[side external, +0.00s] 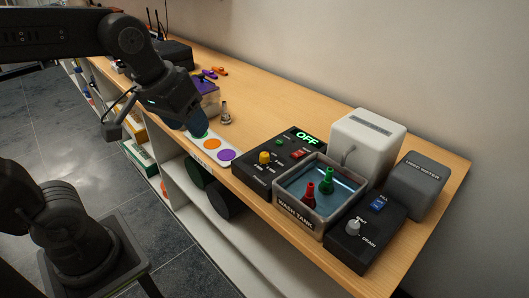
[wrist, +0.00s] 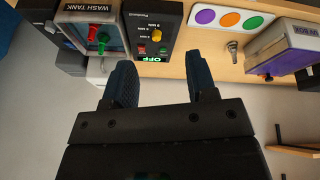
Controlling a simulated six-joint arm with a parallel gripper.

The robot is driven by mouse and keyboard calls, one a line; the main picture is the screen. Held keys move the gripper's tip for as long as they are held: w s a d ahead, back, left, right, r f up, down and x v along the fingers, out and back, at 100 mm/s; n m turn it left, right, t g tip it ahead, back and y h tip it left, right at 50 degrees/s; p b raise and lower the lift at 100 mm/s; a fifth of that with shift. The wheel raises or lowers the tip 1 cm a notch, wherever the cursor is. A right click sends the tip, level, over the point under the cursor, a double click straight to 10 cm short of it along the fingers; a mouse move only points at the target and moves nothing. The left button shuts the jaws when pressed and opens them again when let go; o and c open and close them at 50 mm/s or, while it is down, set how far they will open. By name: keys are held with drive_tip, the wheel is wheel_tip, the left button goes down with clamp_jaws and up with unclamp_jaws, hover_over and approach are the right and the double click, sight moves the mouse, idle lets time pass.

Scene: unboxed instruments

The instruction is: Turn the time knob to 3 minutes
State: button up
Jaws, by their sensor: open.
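The yellow time knob (side external: 264,157) is on the sloped top of a black control box (side external: 252,179) whose green display (side external: 307,139) reads OFF. The wrist view also shows the knob (wrist: 157,35), with small labels beside it that are too small to read surely. I cannot tell exactly which mark the knob points to. My gripper (wrist: 160,75) is open and empty, its blue fingers apart. In the side view my gripper (side external: 195,125) hangs left of the control box, by the coloured-dot strip, away from the knob.
A wash tank (side external: 297,212) holding red and green pieces stands right of the control box. A small metal piece (side external: 225,115) stands near the dot strip (side external: 212,145).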

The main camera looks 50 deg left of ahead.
drive_tip(key=w+n+g, duration=0.2)
drive_tip(key=w+n, duration=0.3)
drive_tip(key=w, duration=0.4)
drive_tip(key=n+g, duration=0.2)
drive_tip(key=n, duration=0.3)
approach(264, 154)
wheel_tip(264, 154, down, 9)
drive_tip(key=shift+w+f, duration=0.15)
drive_tip(key=shift+f, duration=0.05)
drive_tip(key=c, duration=0.9)
